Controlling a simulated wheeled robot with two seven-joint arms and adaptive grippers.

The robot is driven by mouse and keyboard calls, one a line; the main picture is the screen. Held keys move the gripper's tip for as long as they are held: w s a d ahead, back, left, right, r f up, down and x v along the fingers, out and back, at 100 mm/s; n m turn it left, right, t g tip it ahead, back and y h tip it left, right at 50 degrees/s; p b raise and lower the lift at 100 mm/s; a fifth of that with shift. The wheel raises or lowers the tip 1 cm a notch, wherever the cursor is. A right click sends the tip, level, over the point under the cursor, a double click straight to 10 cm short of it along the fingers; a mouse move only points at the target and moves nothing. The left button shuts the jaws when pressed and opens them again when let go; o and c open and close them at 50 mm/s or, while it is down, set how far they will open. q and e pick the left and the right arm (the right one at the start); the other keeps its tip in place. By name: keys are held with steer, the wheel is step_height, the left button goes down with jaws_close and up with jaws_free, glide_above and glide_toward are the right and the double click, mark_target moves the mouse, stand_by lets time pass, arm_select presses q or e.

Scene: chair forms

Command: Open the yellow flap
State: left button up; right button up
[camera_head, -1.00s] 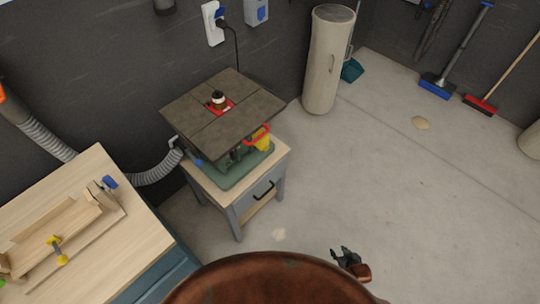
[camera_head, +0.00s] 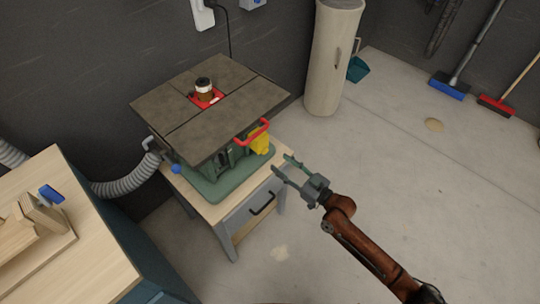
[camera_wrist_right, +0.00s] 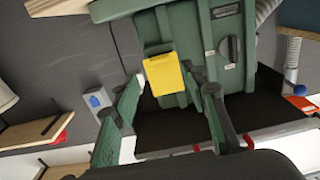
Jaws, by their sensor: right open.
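The yellow flap (camera_head: 260,141) is on the side of the green machine under the dark table top, beside a red handle (camera_head: 252,131). It looks closed against the green housing. In the right wrist view the yellow flap (camera_wrist_right: 163,74) shows near the middle, ahead of and between my fingers. My right gripper (camera_head: 282,164) is open and empty, a short way to the right of the flap and apart from it. Its two fingers also show in the right wrist view (camera_wrist_right: 172,105). My left gripper is out of view.
The machine stands on a grey stand with a wooden top (camera_head: 211,208) and a black drawer handle. A workbench (camera_head: 55,245) is at the left. A beige cylinder (camera_head: 329,60) stands behind.

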mark_target(260, 142)
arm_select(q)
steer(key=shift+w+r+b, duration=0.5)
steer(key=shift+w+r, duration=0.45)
arm_select(e)
steer(key=x, duration=0.6)
steer(key=shift+w+a, duration=0.25)
steer(key=shift+w, duration=0.05)
steer(key=shift+f, duration=0.1)
steer(key=shift+c, duration=0.5)
jaws_close()
